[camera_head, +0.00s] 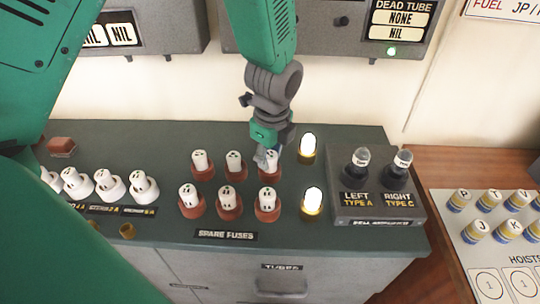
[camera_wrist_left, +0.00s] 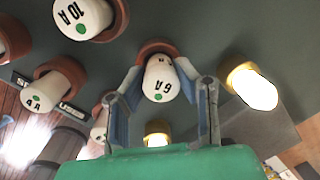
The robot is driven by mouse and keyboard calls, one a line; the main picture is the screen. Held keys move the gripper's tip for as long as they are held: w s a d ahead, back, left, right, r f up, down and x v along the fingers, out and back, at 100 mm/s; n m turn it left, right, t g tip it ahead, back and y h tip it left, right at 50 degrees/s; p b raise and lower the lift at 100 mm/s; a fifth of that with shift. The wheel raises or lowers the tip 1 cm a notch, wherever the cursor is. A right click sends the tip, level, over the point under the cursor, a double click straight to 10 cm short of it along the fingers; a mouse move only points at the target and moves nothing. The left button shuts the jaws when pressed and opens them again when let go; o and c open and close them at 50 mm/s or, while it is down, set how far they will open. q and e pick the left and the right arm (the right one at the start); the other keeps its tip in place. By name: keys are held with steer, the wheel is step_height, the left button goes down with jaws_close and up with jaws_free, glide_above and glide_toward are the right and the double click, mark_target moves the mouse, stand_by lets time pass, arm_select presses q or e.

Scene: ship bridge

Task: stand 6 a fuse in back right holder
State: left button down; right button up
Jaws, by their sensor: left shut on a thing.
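The 6 A fuse (camera_wrist_left: 161,80) is a white cylinder with a green dot, between the two fingers of my left gripper (camera_head: 268,153). My left gripper is shut on it, with one finger on each side, also in the wrist view (camera_wrist_left: 162,105). The red-brown back right holder (camera_head: 269,177) is at the fuse's base; its rim shows behind the fuse in the wrist view (camera_wrist_left: 156,47). The fuse looks roughly upright there, but I cannot tell how deep it sits. My fingers partly hide it in the head view. My right gripper is not in view.
Several spare fuses (camera_head: 228,200) stand in red-brown holders close by, including a 10 A fuse (camera_wrist_left: 84,17) and a 4 A fuse (camera_wrist_left: 45,92). Two lit lamps (camera_head: 308,146) and (camera_head: 312,201) stand just right. Beyond them is a grey switch box (camera_head: 377,210).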

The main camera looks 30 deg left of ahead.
mark_target(271, 158)
arm_select(q)
steer(key=shift+w+f, duration=0.1)
steer(key=shift+f, duration=0.05)
steer(key=shift+f, duration=0.15)
steer(key=c, duration=1.2)
jaws_free()
steer(key=shift+f, duration=0.1)
steer(key=r, duration=0.8)
steer(key=s+d+r, duration=0.1)
steer(key=r, duration=0.3)
steer(key=shift+r+p, duration=0.3)
steer(key=shift+r, duration=0.1)
